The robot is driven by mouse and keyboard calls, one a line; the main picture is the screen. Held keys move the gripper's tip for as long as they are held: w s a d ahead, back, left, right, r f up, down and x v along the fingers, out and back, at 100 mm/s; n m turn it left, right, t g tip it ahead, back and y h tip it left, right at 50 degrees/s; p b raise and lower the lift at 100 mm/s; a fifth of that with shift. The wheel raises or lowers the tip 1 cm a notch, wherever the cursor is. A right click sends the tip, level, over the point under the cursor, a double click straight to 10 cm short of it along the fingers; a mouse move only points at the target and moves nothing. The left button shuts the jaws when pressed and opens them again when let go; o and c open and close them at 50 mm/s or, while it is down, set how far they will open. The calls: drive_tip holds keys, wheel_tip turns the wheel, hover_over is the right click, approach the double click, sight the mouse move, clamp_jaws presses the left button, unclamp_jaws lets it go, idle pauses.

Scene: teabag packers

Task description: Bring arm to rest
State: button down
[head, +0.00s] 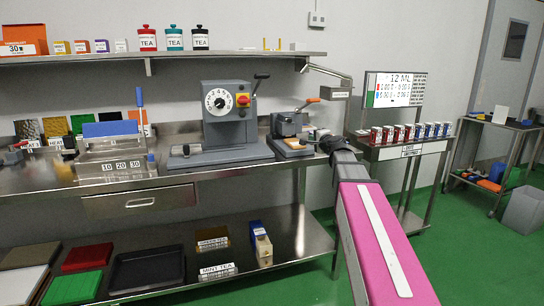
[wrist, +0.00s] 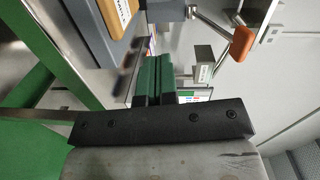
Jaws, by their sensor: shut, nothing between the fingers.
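My gripper (wrist: 157,78) shows in the wrist view as two dark green fingers, closed side by side with nothing held. In the head view my arm comes in from the lower right, and its dark end, with the gripper (head: 320,138), is at the right end of the steel bench (head: 210,173). There it overlaps the small grey press (head: 291,148) with the orange-tipped lever. I cannot tell the gap between them. In the wrist view an orange lever knob (wrist: 242,44) is up and right of the fingers.
A grey dial machine (head: 231,105) stands left of the press. A lamp-like arm (head: 328,72) hangs above the press. Green floor (head: 480,235) is open on the right.

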drive_tip(key=s+a+f+n+g, duration=0.2)
drive_tip(key=s+f+n+g, duration=0.3)
drive_tip(key=f, duration=0.7)
drive_tip(key=s+a+f+n+g, duration=0.25)
drive_tip(key=s+f, duration=0.55)
drive_tip(key=f, duration=0.5)
drive_tip(key=s+d+f+n+g+h, duration=0.2)
drive_tip(key=s+f+g+h, duration=0.1)
drive_tip(key=s+f, duration=0.5)
drive_tip(key=s+d+f+n+g+h, duration=0.2)
drive_tip(key=s+f+g, duration=0.3)
drive_tip(key=s+f, duration=0.3)
drive_tip(key=s+d+n, duration=0.1)
drive_tip(key=s, duration=0.2)
drive_tip(key=shift+g+h, duration=0.35)
drive_tip(key=shift+h, duration=0.05)
